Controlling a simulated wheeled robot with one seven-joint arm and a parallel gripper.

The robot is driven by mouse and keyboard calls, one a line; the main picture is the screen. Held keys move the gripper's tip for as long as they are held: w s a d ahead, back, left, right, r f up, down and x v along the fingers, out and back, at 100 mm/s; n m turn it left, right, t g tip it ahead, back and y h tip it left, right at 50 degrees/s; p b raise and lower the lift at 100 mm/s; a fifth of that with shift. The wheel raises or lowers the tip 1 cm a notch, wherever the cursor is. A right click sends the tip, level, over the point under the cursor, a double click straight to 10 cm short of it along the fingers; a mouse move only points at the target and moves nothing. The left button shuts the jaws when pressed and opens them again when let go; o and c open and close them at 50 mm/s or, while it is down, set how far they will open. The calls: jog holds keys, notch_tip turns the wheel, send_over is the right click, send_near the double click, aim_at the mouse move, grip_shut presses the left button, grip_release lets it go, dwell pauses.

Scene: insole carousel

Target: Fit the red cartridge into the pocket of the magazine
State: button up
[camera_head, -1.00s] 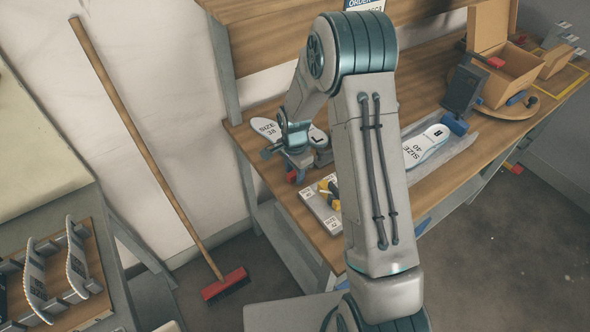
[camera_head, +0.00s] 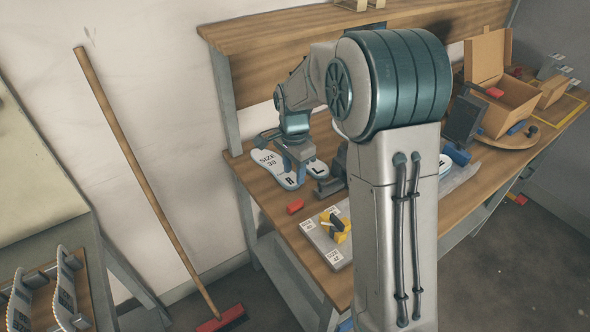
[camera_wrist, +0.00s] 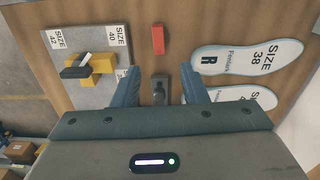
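The red cartridge (camera_head: 295,206) lies loose on the bench, left of a grey plate. In the wrist view the red cartridge (camera_wrist: 158,39) is ahead of my fingertips, apart from them. My gripper (camera_wrist: 160,76) is open, with a dark grey fixture (camera_wrist: 160,90) visible between its two blue fingers on the bench below. In the head view my gripper (camera_head: 299,172) hangs over the insoles, behind the cartridge. A yellow holder with a black piece (camera_head: 336,226) stands on the grey plate and also shows in the wrist view (camera_wrist: 100,62); I cannot tell whether it is the magazine.
The grey plate (camera_head: 321,247) bears size labels. White size 38 insoles (camera_head: 268,160) lie under and beside my gripper. A cardboard box (camera_head: 508,97), a round wooden turntable (camera_head: 512,138) and a dark screen (camera_head: 463,121) stand at the right. A broom (camera_head: 150,180) leans against the wall.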

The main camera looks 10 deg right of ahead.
jog(key=s+d+r+n+t, duration=0.25)
jog(key=s+r+n, duration=0.35)
jog(key=s+r, duration=0.5)
jog(key=s+d+n, duration=0.1)
jog(key=s+n, duration=0.2)
jog(key=s, duration=0.4)
jog(key=s+d+n+t, duration=0.1)
jog(key=s+d+n, duration=0.1)
jog(key=s, duration=0.4)
jog(key=shift+s+f+n, duration=0.2)
jog(key=shift+s+n, duration=0.2)
jog(key=shift+n, duration=0.2)
jog(key=shift+o, duration=0.5)
jog(key=shift+d, duration=0.1)
